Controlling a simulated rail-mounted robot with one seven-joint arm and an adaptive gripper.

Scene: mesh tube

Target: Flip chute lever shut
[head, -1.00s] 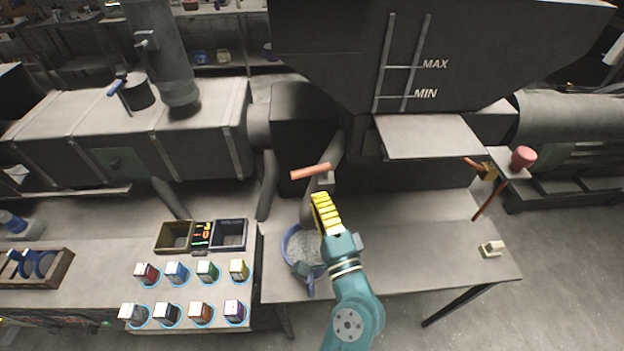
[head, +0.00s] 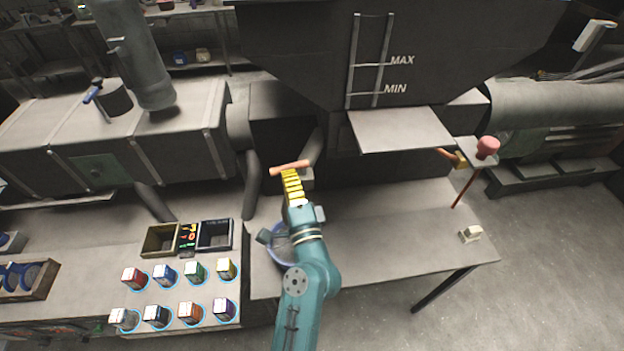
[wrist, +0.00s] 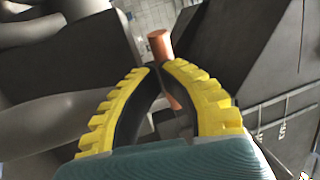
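The chute lever (head: 280,169) is an orange bar in the head view. It lies nearly level, its right end slightly higher, near the pipe under the machine. In the wrist view the lever (wrist: 159,42) shows beyond the fingertips and again through the gap between the fingers. My gripper (head: 289,174), with yellow ribbed fingers, is at the lever's middle. In the wrist view my gripper (wrist: 161,66) has its tips drawn together and hides part of the lever. Contact appears close, but I see no clear grasp. The chute mouth is mostly hidden.
A blue-rimmed bowl (head: 270,243) stands under my arm, partly hidden. The large hopper (head: 400,60) and its flat plate (head: 400,130) hang to the right. A red knob (head: 487,147) and a second orange handle are farther right. The table (head: 390,225) has clear room.

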